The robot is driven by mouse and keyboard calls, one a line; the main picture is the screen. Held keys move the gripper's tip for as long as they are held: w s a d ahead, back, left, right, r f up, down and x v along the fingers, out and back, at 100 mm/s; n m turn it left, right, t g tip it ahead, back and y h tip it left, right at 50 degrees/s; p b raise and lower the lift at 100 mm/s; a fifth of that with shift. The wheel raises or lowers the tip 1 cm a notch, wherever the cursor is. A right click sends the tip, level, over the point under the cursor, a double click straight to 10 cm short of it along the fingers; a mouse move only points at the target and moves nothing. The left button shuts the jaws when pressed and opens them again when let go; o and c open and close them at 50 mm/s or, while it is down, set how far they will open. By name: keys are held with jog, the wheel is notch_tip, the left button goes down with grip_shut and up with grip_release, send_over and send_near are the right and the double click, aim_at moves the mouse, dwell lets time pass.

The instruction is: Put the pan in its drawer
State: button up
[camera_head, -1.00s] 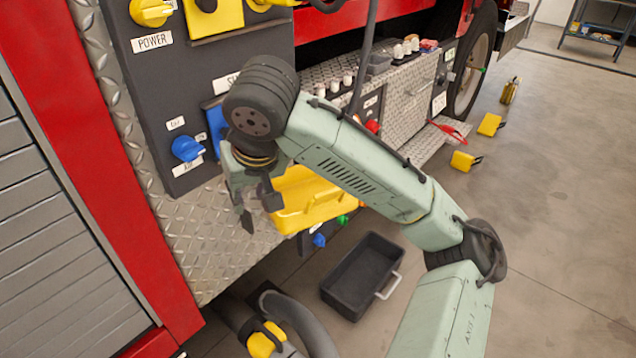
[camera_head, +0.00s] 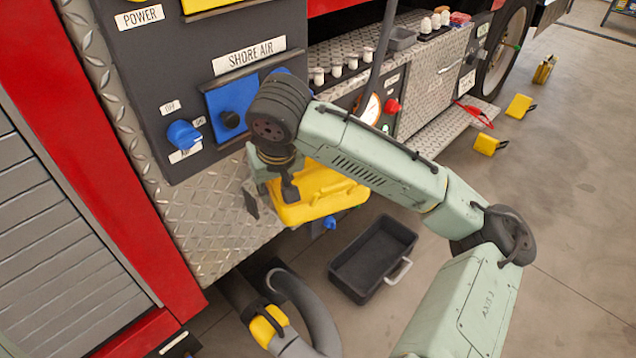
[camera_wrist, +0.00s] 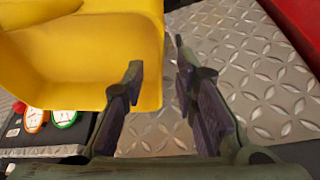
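I cannot tell for certain which thing is the pan. A yellow tray-like piece (camera_head: 318,190) sits at the truck's lower edge, partly hidden by my wrist. It fills the upper left of the wrist view (camera_wrist: 85,60). My gripper (camera_head: 270,197) is beside its left end. In the wrist view my gripper (camera_wrist: 158,58) is open, one finger in front of the yellow wall and the other just past its edge; contact is unclear. A black open box with a metal handle (camera_head: 343,268), possibly the drawer, lies empty on the floor.
The truck's control panel (camera_head: 170,80) with a blue knob (camera_head: 183,134) stands close to my wrist. A grey hose (camera_head: 312,315) with a yellow coupling lies at the bottom. Yellow blocks (camera_head: 487,144) rest on the floor at right.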

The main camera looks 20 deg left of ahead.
aim_at(273, 191)
jog(key=x, duration=0.3)
jog(key=shift+f, duration=0.1)
jog(key=shift+c, duration=0.2)
grip_shut()
dwell(0.5)
